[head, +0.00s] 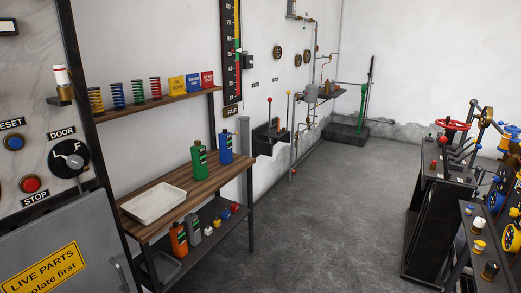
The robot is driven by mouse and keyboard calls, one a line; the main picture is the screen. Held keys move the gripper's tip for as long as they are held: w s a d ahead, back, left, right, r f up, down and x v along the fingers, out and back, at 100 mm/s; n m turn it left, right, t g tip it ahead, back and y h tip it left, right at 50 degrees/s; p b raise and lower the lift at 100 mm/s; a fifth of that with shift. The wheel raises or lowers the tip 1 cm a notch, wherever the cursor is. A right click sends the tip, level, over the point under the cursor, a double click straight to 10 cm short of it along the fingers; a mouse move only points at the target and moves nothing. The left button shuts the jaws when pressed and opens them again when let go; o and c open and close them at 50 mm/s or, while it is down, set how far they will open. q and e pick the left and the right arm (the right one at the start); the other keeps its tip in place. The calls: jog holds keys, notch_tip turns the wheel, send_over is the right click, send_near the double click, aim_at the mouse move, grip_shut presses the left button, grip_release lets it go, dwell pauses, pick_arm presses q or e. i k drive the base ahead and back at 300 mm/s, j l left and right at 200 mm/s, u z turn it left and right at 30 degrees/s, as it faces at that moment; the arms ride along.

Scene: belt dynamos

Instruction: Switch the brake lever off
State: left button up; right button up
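No lever carries a readable brake label, so I cannot tell which one is the brake lever. A lever with a red knob (270,100) stands upright at a dark wall bracket (268,139). A dark console (446,170) at the right carries several levers and a red handwheel (453,124). A tall dark handle (370,72) rises beside a green post (364,104) at the back. Neither of my grippers is in view.
A wooden shelf table (215,172) with a white tray (155,203) and bottles stands at the left wall. A grey cabinet with a yellow warning sign (42,268) fills the near left. The concrete floor (325,215) between table and console is clear.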

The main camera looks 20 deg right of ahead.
aim_at(443, 139)
jog(key=i+l+z, duration=0.25)
jog(key=z, duration=0.25)
jog(key=i+z, duration=0.8)
jog(key=z, duration=0.2)
jog(key=i+j+z, duration=0.15)
jog(key=i+z, duration=0.3)
jog(key=i+j+z, duration=0.15)
jog(key=i+j, duration=0.9)
jog(key=i+z, duration=0.1)
jog(key=z, duration=0.95)
